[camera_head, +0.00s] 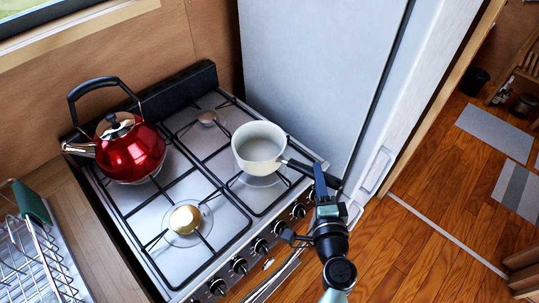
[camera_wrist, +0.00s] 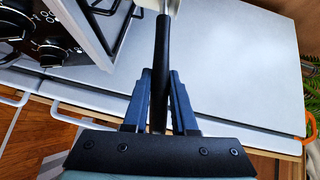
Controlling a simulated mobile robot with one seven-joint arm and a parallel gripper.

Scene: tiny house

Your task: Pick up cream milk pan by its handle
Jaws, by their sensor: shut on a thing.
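My gripper (camera_head: 322,185) is at the handle in the head view. In the wrist view my gripper (camera_wrist: 161,85) has its two blue fingers on either side of the black handle (camera_wrist: 162,48), shut on it. The pan looks upright; I cannot tell whether its base touches the grate.
The stove (camera_head: 165,215) has black grates and front knobs. A red kettle (camera_head: 130,150) stands on its left rear. A tall pale fridge (camera_head: 310,70) stands close behind and right of the pan. A dish rack (camera_head: 35,260) is at left. Wooden floor is open at right.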

